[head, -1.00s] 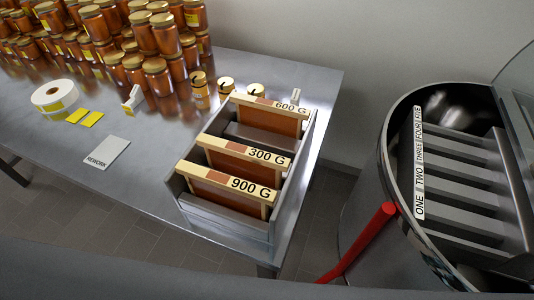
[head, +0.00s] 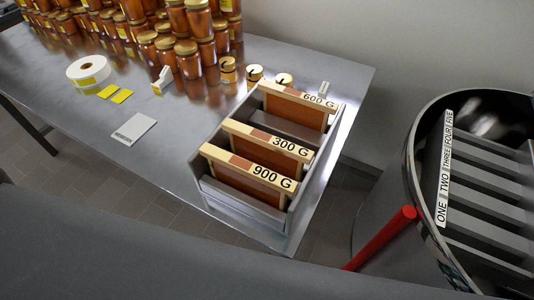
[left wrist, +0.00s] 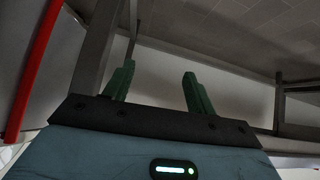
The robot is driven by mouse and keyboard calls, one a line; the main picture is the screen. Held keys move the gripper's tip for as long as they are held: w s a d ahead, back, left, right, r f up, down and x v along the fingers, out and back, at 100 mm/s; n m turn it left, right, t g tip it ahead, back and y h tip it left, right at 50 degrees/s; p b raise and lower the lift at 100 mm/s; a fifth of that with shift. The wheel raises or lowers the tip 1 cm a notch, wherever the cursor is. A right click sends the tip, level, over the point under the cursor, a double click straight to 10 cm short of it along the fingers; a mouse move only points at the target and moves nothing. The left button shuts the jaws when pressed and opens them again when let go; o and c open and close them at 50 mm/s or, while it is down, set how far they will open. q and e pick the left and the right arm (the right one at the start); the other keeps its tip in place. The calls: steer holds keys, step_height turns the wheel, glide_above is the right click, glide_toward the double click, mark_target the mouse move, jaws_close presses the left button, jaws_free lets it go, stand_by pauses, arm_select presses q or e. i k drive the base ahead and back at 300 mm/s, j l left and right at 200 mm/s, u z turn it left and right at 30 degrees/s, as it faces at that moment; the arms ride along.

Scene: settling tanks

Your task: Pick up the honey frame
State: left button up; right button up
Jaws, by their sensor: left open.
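Three wooden honey frames stand upright in a grey open box (head: 212,190) on the steel table. The 600 G frame (head: 295,108) is at the back, the 300 G frame (head: 262,148) in the middle and the 900 G frame (head: 245,178) at the front. My left gripper (left wrist: 158,85) shows only in the left wrist view, with its two green fingers apart and nothing between them. That view shows no honey frame. My right gripper is in neither view.
A round metal drum (head: 385,225) with slots labelled ONE to FIVE stands right of the table (head: 165,180). A red bar (head: 380,238) slants beside it. Honey jars (head: 188,58), a label roll (head: 88,70) and a white card (head: 134,129) are on the table's left.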

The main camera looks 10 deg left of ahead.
mark_target(287, 159)
steer(key=k, duration=0.65)
steer(key=z, duration=1.55)
steer(key=k+j, duration=0.55)
steer(key=j, duration=0.3)
steer(key=k+j, duration=0.3)
steer(key=j, duration=0.1)
